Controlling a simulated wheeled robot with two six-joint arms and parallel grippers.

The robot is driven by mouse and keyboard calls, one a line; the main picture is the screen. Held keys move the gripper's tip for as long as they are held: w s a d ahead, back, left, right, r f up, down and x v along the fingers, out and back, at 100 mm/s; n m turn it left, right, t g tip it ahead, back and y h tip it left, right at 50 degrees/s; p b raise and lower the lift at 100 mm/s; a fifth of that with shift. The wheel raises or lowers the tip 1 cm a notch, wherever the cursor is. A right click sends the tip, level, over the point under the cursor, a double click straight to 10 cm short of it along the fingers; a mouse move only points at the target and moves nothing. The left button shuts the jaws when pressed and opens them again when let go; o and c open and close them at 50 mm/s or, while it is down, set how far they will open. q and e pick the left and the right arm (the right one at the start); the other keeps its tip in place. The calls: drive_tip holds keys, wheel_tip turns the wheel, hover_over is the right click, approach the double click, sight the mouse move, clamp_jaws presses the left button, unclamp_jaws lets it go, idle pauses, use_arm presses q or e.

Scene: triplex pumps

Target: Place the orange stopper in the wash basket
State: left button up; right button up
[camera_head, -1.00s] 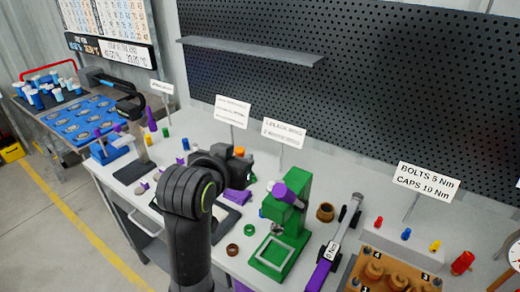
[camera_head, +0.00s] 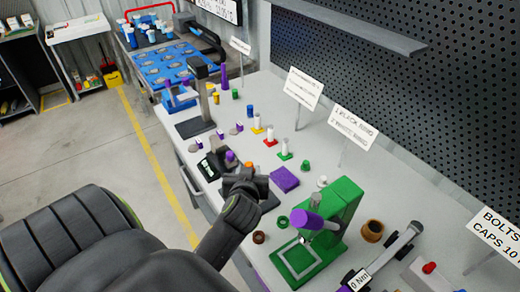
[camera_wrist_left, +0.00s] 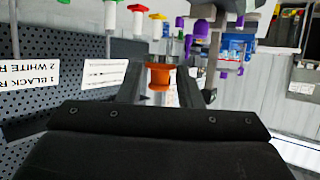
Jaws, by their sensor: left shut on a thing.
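The orange stopper (camera_wrist_left: 158,77) is held between the two fingers of my left gripper (camera_wrist_left: 160,92) in the left wrist view. In the head view my left gripper (camera_head: 245,180) is above the bench, left of a purple block, with a little orange of the stopper (camera_head: 248,165) showing at it. Most of the stopper is hidden there. I cannot pick out the wash basket for certain; a red-handled carrier (camera_head: 150,14) with blue and white bottles stands at the far left. My right gripper is not in view.
A green press (camera_head: 335,215) stands right of my left gripper, with the purple block (camera_head: 285,180) behind. Small coloured pegs stand in a row farther back. A blue tray with round holes (camera_head: 170,66) lies at the bench's far end.

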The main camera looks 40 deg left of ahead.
use_arm(q)
drive_tip(key=f, duration=0.5)
drive_tip(key=shift+s+a+f, duration=0.15)
drive_tip(key=shift+s+f, duration=0.05)
drive_tip(key=shift+f, duration=2.25)
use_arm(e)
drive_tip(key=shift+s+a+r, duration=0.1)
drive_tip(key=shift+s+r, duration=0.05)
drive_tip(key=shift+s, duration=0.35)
use_arm(q)
drive_tip(key=shift+f, duration=0.3)
drive_tip(key=o, duration=1)
drive_tip(key=shift+r, duration=0.1)
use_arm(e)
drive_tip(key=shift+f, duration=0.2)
